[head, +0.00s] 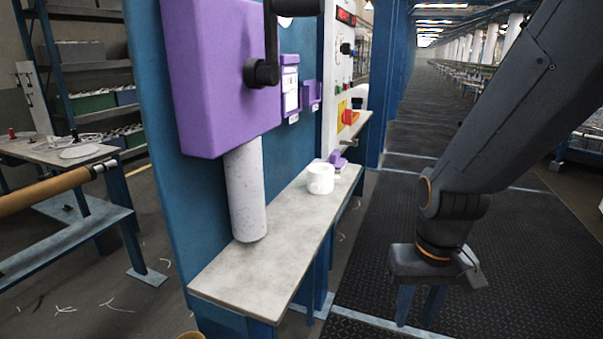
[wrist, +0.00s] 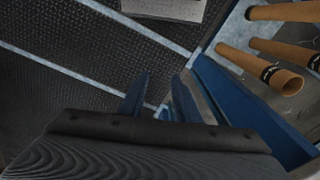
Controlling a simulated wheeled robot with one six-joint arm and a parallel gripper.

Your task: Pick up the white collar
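The white collar (head: 320,179) is a short white cylinder standing upright on a narrow light-topped shelf (head: 250,277) against a blue panel, in the head view. I do not see it in the wrist view. My gripper (head: 418,306) hangs pointing down over the dark floor mat, to the right of the shelf and well apart from the collar. Its two blue fingers are spread with nothing between them; they also show in the wrist view (wrist: 158,90).
A purple box (head: 218,75) with a black crank hangs above the shelf. A small purple item (head: 338,160) lies behind the collar. Brown tubes (wrist: 275,75) lie at right in the wrist view.

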